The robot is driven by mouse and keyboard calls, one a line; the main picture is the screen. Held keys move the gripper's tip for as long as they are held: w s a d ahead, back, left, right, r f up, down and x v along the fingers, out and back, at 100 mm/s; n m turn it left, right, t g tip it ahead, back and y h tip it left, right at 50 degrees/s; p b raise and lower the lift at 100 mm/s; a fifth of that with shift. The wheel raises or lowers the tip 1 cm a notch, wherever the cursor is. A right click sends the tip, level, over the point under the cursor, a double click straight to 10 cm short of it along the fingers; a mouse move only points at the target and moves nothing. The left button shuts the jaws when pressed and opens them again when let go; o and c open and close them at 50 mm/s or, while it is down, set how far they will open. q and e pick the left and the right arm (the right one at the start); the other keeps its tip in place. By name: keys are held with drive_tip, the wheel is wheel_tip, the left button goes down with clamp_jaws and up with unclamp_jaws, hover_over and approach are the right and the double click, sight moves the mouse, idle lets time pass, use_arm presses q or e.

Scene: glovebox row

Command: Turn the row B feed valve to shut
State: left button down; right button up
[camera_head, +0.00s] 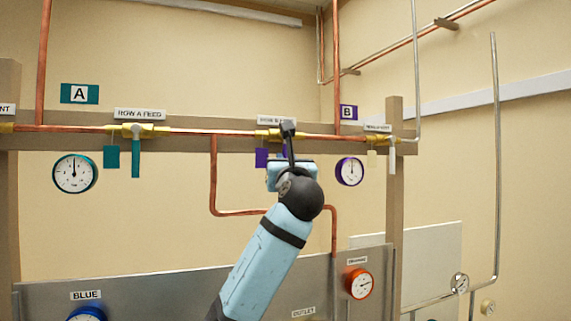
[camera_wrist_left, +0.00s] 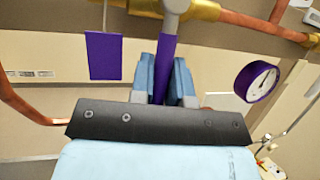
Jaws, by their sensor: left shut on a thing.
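The row B feed valve (camera_head: 268,134) is a brass body on the copper pipe, under a label partly covered by my arm. In the left wrist view its brass body (camera_wrist_left: 200,9) is at the top. Its purple lever handle (camera_wrist_left: 166,55) hangs down, roughly across the pipe. My left gripper (camera_wrist_left: 164,88) is shut on the handle, with one blue finger on each side. In the head view my left gripper (camera_head: 288,152) is in front of the valve and hides most of the handle. My right gripper is not in view.
A purple tag (camera_head: 261,158) hangs left of the handle. The purple-rimmed gauge (camera_head: 350,171) is to the right. The row A feed valve (camera_head: 137,131) with its teal handle is to the left. A white-handled valve (camera_head: 391,150) is by the post. A copper pipe loop (camera_head: 213,180) runs below.

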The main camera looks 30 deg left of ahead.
use_arm(q)
drive_tip(key=c, duration=1.1)
unclamp_jaws()
drive_tip(key=shift+a, duration=0.1)
drive_tip(key=shift+s+f, duration=0.1)
drive_tip(key=shift+s, duration=0.05)
drive_tip(key=b+v, duration=0.4)
drive_tip(key=v, duration=0.9)
drive_tip(key=shift+s+d, duration=0.2)
drive_tip(key=shift+d, duration=0.05)
